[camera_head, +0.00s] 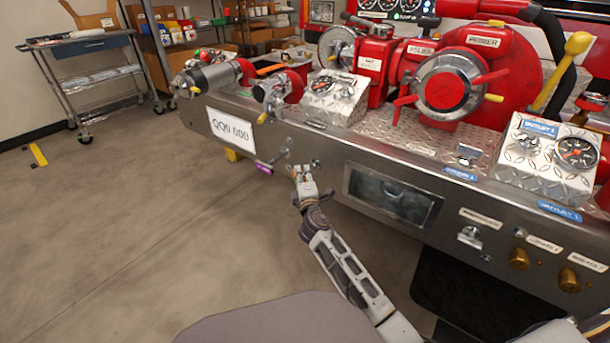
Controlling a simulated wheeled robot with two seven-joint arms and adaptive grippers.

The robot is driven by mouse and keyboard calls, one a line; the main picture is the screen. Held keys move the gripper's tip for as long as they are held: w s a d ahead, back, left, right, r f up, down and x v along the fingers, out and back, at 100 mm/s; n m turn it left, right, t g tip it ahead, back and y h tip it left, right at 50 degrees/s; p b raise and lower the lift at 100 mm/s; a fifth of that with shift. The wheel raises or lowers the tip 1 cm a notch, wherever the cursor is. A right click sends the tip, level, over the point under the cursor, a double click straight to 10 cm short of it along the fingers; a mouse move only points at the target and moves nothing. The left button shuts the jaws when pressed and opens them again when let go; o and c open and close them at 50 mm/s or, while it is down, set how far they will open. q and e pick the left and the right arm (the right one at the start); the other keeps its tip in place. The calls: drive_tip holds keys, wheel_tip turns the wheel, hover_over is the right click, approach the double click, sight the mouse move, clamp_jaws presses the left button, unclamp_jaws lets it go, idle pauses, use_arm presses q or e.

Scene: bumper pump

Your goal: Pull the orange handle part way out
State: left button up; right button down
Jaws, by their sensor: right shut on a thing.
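My right gripper (302,176) is at the front panel of the steel bumper (222,148), left of the recessed window. It is shut on a small handle, which its fingers mostly hide. I cannot make out any orange on it, nor how far out it stands. A metal pull (284,150) is just left of the fingers, with a purple tag (263,168) at its lower left. A small metal knob (316,163) is close to the right of the fingers. My left gripper is not in view.
The recessed window (393,194) lies right of my gripper. Brass caps (519,259) and a metal fitting (470,236) stick out farther right. Red valves (449,82) and gauge boxes (545,150) stand on the deck.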

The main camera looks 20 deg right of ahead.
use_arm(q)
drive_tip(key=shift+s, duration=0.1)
use_arm(e)
drive_tip(key=shift+f, duration=0.1)
drive_tip(key=c, duration=1.5)
unclamp_jaws()
drive_tip(key=shift+c, duration=0.2)
drive_tip(key=o, duration=0.4)
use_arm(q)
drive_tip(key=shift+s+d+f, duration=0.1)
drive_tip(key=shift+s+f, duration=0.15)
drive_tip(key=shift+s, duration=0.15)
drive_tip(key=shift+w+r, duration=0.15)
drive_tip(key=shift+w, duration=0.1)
use_arm(e)
drive_tip(key=shift+s+a, duration=0.25)
drive_tip(key=shift+s, duration=1.75)
drive_tip(key=shift+s+a, duration=0.25)
drive_tip(key=shift+s, duration=1.7)
drive_tip(key=shift+s+a, duration=0.25)
drive_tip(key=shift+s, duration=1.75)
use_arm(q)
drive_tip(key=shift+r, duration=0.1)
